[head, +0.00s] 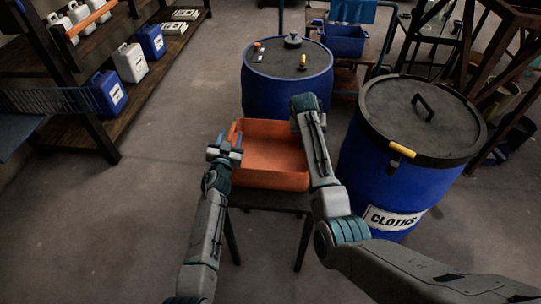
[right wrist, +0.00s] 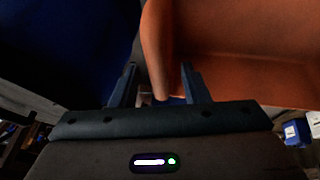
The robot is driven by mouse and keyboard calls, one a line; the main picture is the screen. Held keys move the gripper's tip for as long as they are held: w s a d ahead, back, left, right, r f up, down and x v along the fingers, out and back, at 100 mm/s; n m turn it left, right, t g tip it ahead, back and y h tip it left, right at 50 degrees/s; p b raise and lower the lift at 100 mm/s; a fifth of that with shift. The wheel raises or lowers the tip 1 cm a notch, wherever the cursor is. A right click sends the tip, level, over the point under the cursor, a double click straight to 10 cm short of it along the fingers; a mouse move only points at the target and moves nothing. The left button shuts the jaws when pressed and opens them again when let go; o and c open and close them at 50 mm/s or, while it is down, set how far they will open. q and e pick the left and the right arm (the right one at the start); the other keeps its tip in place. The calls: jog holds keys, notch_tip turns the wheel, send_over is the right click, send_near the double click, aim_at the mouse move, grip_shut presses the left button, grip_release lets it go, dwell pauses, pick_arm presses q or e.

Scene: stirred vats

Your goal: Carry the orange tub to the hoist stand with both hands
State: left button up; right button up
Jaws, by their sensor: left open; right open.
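The orange tub (head: 270,178) sits on a small dark stand (head: 262,200) in the middle of the head view. Its inside looks empty where I can see it. My left gripper (head: 230,142) is open at the tub's left wall; I cannot tell whether its fingers straddle the rim. My right gripper (right wrist: 158,78) is open, with the tub's wall (right wrist: 156,45) between its fingers in the right wrist view and no clear grip on it. In the head view my right wrist hides its fingers at the tub's right side. I cannot tell which thing is the hoist stand.
A blue drum marked CLOTHS (head: 385,185) stands close right of the tub. Another lidded blue drum (head: 287,95) stands just behind it. Shelves with jugs (head: 108,92) line the left. A dark steel frame (head: 500,45) is at the back right. Floor (head: 150,190) at left is clear.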

pick_arm(q)
jog(key=shift+w, duration=0.15)
pick_arm(e)
jog(key=shift+f, duration=0.1)
pick_arm(q)
jog(key=shift+c, duration=0.4)
pick_arm(e)
jog(key=shift+c, duration=0.4)
pick_arm(q)
grip_shut()
pick_arm(e)
grip_shut()
jog(key=shift+d, duration=0.1)
pick_arm(q)
jog(key=shift+r, duration=0.1)
